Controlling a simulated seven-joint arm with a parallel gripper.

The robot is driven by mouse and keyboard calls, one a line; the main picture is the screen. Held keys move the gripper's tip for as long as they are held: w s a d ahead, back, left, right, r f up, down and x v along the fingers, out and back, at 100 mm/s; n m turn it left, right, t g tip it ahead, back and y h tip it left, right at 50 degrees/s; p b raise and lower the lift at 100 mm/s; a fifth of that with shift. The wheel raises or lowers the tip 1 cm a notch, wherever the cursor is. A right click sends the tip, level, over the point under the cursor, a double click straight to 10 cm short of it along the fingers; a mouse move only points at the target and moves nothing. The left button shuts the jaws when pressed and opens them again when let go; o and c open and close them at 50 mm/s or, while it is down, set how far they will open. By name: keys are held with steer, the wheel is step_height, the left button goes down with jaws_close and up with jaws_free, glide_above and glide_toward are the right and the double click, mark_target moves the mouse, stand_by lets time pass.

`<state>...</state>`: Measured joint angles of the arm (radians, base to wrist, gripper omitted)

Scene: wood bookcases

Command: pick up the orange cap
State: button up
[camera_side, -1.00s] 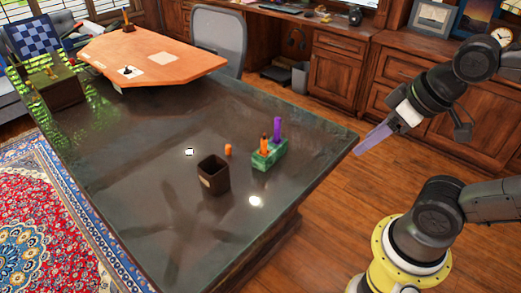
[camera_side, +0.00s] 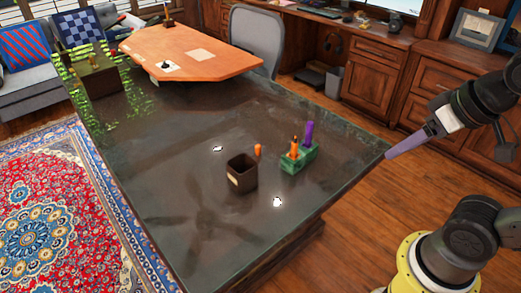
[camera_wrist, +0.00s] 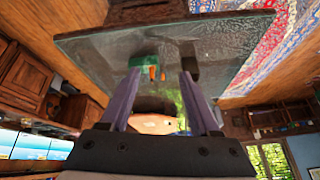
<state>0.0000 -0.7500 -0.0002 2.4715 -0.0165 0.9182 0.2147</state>
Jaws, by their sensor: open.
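The small orange cap (camera_side: 258,150) stands on the dark glossy tabletop (camera_side: 180,190), just behind the dark brown cup (camera_side: 243,175) in the side view. The cup hides part of its lower end. To its right is a green holder (camera_side: 303,160) with an orange marker (camera_side: 294,148) and a purple one (camera_side: 309,133). My gripper (camera_side: 389,155) is by the table's right corner, well apart from the cap. In the wrist view, its purple fingers are spread and empty (camera_wrist: 159,74). Beyond them show the green holder (camera_wrist: 143,61) and two small orange shapes, likely cap (camera_wrist: 163,74) and marker.
An orange-brown desk (camera_side: 190,55) with papers adjoins the far end of the table. A grey chair (camera_side: 257,35) and wooden cabinets (camera_side: 371,72) stand behind. The tabletop between my gripper and the green holder is clear.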

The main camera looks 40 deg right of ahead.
steer(key=w+d+r+m+h, duration=0.1)
steer(key=w+d+r+m, duration=0.1)
steer(key=w+r+m, duration=0.75)
steer(key=m+g+h, duration=0.2)
steer(key=g, duration=0.3)
glide_above(258, 146)
steer(key=a, duration=0.2)
steer(key=f, duration=3.3)
steer(key=shift+s+a+f, duration=0.1)
steer(key=shift+s+f, duration=0.05)
steer(key=shift+s, duration=0.2)
steer(key=shift+t, duration=0.3)
steer(key=shift+d+x, duration=0.2)
steer(key=shift+x, duration=1.4)
steer(key=shift+d+x, duration=0.15)
steer(key=shift+x, duration=1.45)
jaws_close()
